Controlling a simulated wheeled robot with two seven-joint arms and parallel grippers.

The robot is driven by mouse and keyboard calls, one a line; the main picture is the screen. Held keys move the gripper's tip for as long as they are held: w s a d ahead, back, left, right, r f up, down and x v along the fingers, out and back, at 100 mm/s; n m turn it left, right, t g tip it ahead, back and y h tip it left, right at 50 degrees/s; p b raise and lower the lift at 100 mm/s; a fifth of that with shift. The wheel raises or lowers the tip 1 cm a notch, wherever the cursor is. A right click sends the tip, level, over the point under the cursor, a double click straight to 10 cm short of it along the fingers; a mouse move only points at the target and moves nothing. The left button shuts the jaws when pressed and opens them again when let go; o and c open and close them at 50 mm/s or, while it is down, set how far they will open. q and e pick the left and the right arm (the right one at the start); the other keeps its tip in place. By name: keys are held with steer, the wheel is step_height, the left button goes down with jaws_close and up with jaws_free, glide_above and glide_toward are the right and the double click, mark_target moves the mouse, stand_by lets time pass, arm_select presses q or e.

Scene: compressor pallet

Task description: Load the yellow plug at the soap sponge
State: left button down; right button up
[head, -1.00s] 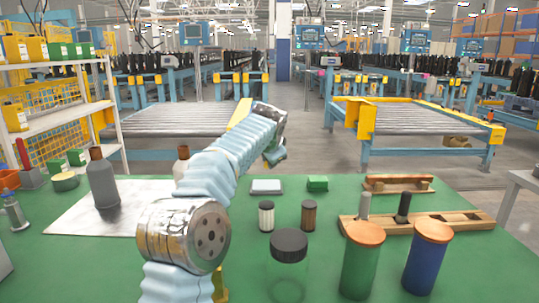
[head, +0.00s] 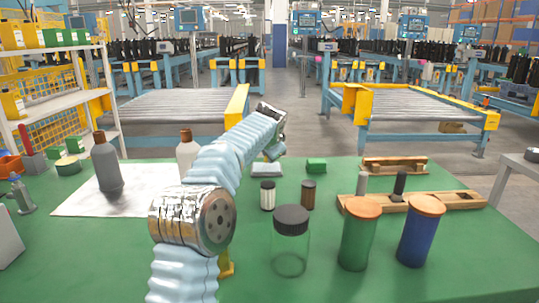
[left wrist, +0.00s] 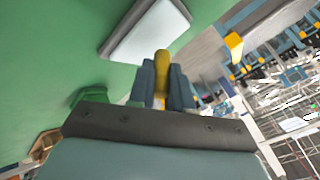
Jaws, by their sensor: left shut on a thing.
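My left arm crosses the middle of the head view. Its gripper (head: 277,150) is at the far end, largely hidden by the arm, just above a pale flat pad with a grey rim (head: 266,170). In the left wrist view the gripper (left wrist: 163,85) is shut on the yellow plug (left wrist: 162,58), which sticks out past the fingertips. The pad (left wrist: 150,28) is beyond the plug there; I cannot tell whether they touch. A green block (head: 316,165) sits to the pad's right. I cannot tell whether pad or block is the soap sponge. My right gripper is not in view.
A clear jar with a black lid (head: 290,242), a green canister (head: 359,235) and a blue canister (head: 420,232) stand at the front. Two small jars (head: 267,196) (head: 308,195) stand behind them. Bottles (head: 107,165) are left; wooden racks (head: 455,201) are right.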

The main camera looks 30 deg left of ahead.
arm_select(q)
steer(key=shift+f+b, duration=0.45)
steer(key=shift+f, duration=0.2)
stand_by(1.0)
